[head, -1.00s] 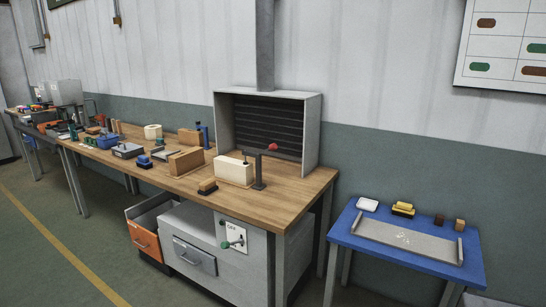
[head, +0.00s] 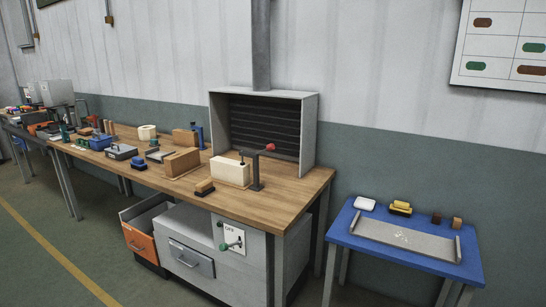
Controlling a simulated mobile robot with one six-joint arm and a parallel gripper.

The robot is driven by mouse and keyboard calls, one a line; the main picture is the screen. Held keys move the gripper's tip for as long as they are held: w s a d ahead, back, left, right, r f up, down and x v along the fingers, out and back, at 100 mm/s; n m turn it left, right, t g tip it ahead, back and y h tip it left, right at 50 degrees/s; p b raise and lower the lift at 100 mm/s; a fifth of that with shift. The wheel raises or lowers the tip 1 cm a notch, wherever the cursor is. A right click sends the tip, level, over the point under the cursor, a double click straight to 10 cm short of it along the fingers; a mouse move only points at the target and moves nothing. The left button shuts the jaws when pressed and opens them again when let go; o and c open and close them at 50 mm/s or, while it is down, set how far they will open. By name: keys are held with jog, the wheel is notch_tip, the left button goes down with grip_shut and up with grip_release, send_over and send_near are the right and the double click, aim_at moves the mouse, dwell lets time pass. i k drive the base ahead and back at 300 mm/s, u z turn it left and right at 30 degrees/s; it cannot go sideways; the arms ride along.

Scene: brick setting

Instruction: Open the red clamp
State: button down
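A dark clamp with a red knob (head: 270,147) stands on the wooden workbench (head: 285,196), near its right end. Its upright post (head: 256,172) is beside a cream block (head: 229,171), and its arm reaches out over the bench top. The small size hides whether the clamp's jaw presses on the block. My gripper is not in view.
A grey open-fronted hood (head: 263,130) stands behind the clamp. Wooden blocks (head: 182,162), a brush (head: 204,187) and several tools lie further left. A blue table (head: 350,240) with a grey tray is at right. Floor in front is clear.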

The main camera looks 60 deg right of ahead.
aim_at(271, 147)
jog(key=u, duration=0.05)
jog(key=i, duration=1)
jog(key=z, duration=0.05)
